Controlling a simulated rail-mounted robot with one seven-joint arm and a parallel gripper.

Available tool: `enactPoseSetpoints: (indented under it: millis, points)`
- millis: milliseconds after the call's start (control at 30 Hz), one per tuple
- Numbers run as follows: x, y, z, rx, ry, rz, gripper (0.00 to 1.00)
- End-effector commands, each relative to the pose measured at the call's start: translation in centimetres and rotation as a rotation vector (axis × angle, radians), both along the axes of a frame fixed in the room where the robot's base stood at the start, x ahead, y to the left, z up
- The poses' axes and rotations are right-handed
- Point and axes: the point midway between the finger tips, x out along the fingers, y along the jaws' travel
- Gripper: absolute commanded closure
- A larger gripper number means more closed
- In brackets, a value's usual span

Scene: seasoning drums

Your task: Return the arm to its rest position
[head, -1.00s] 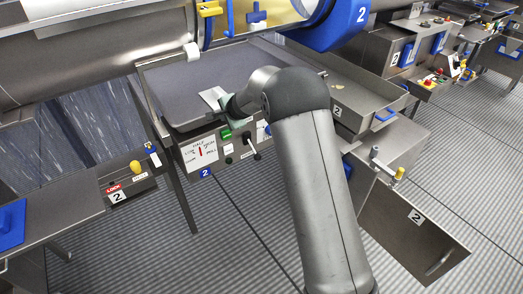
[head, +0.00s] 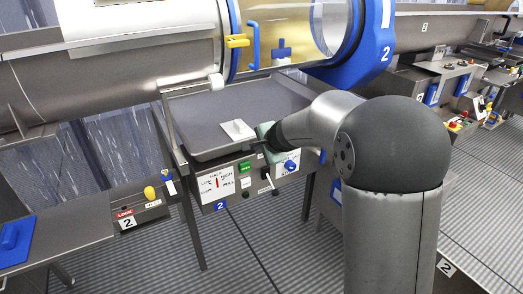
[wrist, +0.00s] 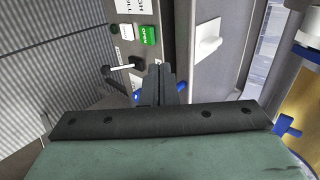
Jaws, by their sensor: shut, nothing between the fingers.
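My gripper (head: 258,144) is at the front edge of the grey tray table (head: 190,110) of machine 2, just above its control panel (head: 210,189). In the wrist view, the two dark fingers of my gripper (wrist: 158,82) are together with nothing between them. They point toward the panel's green OPEN button (wrist: 149,36) and black lever (wrist: 137,66). Whether they touch anything is hard to tell. My arm covers the right part of the table and the area behind it.
The clear drum with a blue ring (head: 372,50) stands behind. A LOCK box (head: 128,218) and a blue-lidded bench (head: 14,240) are at left. Ribbed floor (head: 270,255) is open in front.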

Motion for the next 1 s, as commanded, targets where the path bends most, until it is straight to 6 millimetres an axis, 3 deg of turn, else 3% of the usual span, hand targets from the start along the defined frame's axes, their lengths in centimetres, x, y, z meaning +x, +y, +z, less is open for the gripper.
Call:
enactPoseSetpoints:
  millis: [100, 167, 267, 500, 600, 700, 833, 1000]
  points:
    - [-0.5, -0.2, 0.4, -0.001, 0.001, 0.001, 1.00]
    - [-1.9, -0.4, 0.8, -0.028, 0.006, 0.041, 1.00]
    - [-6.4, -0.7, 1.0, -0.119, 0.032, 0.173, 1.00]
    - [-23.6, -4.1, -1.2, -0.453, 0.183, 0.647, 1.00]
    - [-29.9, -6.3, -2.5, -0.570, 0.261, 0.809, 1.00]
    - [-34.7, -8.2, -3.6, -0.660, 0.329, 0.933, 1.00]
    - [-38.3, -9.9, -4.5, -0.727, 0.392, 1.027, 1.00]
    - [-39.4, -10.4, -4.7, -0.747, 0.411, 1.055, 1.00]
